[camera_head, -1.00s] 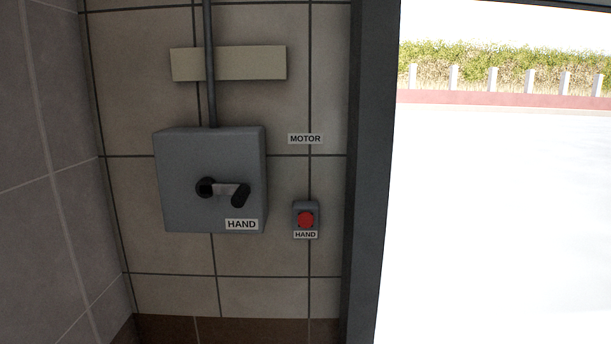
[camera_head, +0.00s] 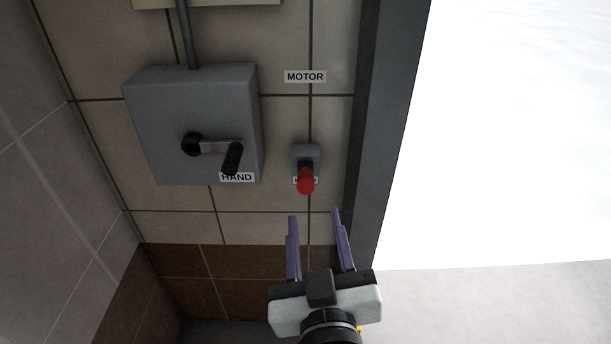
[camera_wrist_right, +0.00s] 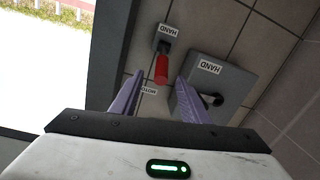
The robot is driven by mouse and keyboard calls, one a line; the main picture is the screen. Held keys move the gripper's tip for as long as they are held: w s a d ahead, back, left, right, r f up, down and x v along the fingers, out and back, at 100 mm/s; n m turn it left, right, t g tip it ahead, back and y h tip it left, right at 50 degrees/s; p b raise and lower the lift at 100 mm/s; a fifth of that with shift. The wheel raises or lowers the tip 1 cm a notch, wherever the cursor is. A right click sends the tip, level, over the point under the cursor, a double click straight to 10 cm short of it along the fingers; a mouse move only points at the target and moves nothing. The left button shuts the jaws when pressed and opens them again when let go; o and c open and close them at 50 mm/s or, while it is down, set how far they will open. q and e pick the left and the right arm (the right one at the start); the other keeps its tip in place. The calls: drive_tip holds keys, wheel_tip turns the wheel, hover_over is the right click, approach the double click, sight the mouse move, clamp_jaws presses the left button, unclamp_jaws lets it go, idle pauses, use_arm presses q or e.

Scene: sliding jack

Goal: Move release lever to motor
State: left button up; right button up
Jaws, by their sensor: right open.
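The release lever (camera_head: 306,181) is a red handle on a small grey wall mount, pointing down and out from the wall. The MOTOR label (camera_head: 305,77) is above it; a small label behind it is mostly covered. My right gripper (camera_head: 314,213) is open and empty, with its two purple fingers just below the red handle in the head view. In the right wrist view the red handle (camera_wrist_right: 161,69) appears between the open fingertips (camera_wrist_right: 160,76); I cannot tell whether they reach around it. My left gripper is not in view.
A grey box (camera_head: 160,115) with a black-handled crank (camera_head: 231,158) and its own HAND label (camera_head: 237,177) is left of the lever. A dark door frame (camera_head: 385,120) stands close on the right, with a bright open area beyond. A conduit runs up from the box.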

sight(304, 169)
drive_tip(key=w, duration=0.3)
drive_tip(key=w+a, duration=0.1)
drive_tip(key=w, duration=0.2)
drive_tip(key=w+p, duration=0.1)
drive_tip(key=w, duration=0.3)
drive_tip(key=shift+w+a+r, duration=0.1)
drive_tip(key=shift+a+r, duration=0.1)
drive_tip(key=shift+r, duration=0.15)
clamp_jaws()
